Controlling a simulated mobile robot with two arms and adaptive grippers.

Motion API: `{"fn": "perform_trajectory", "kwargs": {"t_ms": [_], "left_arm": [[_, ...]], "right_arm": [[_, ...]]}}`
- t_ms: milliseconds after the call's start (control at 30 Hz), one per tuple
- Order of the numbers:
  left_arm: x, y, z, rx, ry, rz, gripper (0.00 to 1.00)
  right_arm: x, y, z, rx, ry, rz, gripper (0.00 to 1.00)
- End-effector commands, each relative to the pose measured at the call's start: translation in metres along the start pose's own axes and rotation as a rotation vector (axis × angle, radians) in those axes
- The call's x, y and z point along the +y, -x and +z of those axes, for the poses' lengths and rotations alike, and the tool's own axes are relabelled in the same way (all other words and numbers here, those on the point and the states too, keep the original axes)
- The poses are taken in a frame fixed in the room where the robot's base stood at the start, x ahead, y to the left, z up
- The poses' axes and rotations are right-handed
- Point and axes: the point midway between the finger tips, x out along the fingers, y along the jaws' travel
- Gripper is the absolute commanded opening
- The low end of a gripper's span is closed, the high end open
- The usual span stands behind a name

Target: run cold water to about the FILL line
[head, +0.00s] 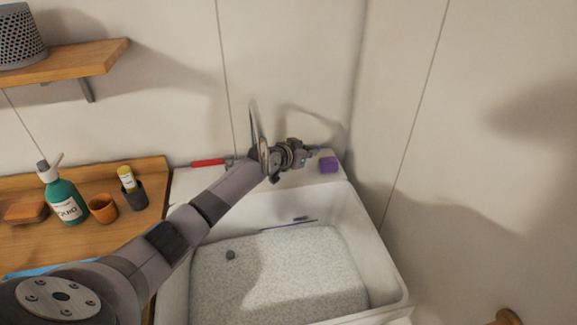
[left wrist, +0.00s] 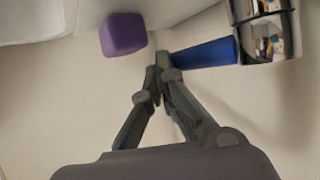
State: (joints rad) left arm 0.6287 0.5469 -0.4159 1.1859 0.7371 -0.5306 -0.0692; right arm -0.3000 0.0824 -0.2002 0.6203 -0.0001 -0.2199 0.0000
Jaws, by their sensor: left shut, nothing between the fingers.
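The white sink (head: 382,245) has a pale speckled surface inside; I cannot tell whether it is water or the basin floor. A dark blue line (head: 290,225) runs along its far inner wall, with a small dark mark above it; no lettering is readable. The tap's curved spout (head: 253,118) rises behind my left arm. The red handle (head: 208,162) points left. The blue handle (left wrist: 205,52) meets the chrome tap body (left wrist: 265,30) in the left wrist view. My left gripper (left wrist: 157,78) is shut and empty, its tips close beside the blue handle's free end; contact is unclear. My right gripper is out of view.
A purple block (head: 328,165) sits on the sink's back ledge, close to the gripper, also in the wrist view (left wrist: 123,34). A wall closes the right.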

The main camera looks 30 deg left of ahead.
Motion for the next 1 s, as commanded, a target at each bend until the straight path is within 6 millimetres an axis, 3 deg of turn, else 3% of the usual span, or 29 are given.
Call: {"fn": "perform_trajectory", "kwargs": {"t_ms": [200, 367, 800, 1000], "left_arm": [[-0.001, 0.003, 0.001, -0.001, 0.0, 0.0, 0.0], [-0.001, 0.017, 0.002, -0.001, -0.001, 0.0, 0.0], [0.0, 0.092, 0.001, 0.0, -0.004, 0.0, 0.0], [-0.001, 0.114, 0.001, -0.001, -0.001, -0.001, 0.0]], "right_arm": [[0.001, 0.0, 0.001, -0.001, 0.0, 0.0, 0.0], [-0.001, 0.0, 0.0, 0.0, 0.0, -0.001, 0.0], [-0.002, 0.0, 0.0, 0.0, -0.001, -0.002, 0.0], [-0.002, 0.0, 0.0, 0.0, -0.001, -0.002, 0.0]]}}
